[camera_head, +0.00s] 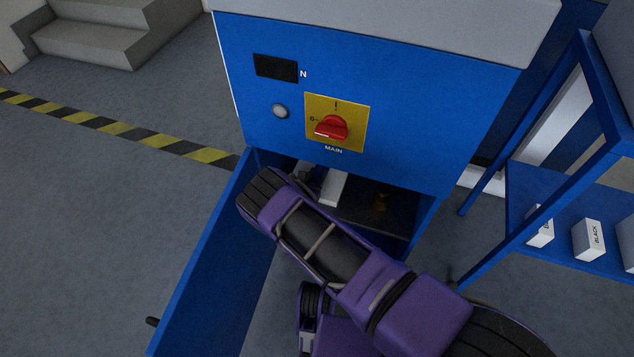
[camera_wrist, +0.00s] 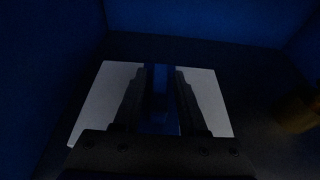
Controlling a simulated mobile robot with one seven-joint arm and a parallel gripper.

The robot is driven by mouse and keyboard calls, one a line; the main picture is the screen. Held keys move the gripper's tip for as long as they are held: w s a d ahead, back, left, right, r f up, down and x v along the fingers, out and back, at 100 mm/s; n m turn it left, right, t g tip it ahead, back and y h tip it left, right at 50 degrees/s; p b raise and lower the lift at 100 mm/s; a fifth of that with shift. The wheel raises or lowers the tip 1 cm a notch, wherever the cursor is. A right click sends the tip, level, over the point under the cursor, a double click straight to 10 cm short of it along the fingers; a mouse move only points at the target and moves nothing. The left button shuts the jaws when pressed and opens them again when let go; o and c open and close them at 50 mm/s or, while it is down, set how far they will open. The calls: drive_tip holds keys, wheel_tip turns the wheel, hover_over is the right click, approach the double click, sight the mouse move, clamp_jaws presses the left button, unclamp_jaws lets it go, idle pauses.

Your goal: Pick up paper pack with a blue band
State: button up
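The paper pack is white with a blue band across its middle. In the wrist view the pack (camera_wrist: 100,100) lies in a dark blue-walled compartment, its white ends showing on both sides of my gripper. My gripper (camera_wrist: 161,75) is over the pack with its two fingers apart, one on each side of the blue band. I cannot tell whether the fingers touch the pack. In the head view a white part of the pack (camera_head: 331,188) shows under the blue cabinet front, and my arm hides the rest and most of my gripper.
The blue cabinet (camera_head: 400,110) with a red main switch (camera_head: 331,127) stands above the compartment. A brass-coloured object (camera_head: 382,201) sits to the pack's right. A blue side panel (camera_head: 215,255) edges the opening at left. A blue shelf (camera_head: 565,240) with white boxes stands at right.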

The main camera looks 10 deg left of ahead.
clamp_jaws()
idle(1.1)
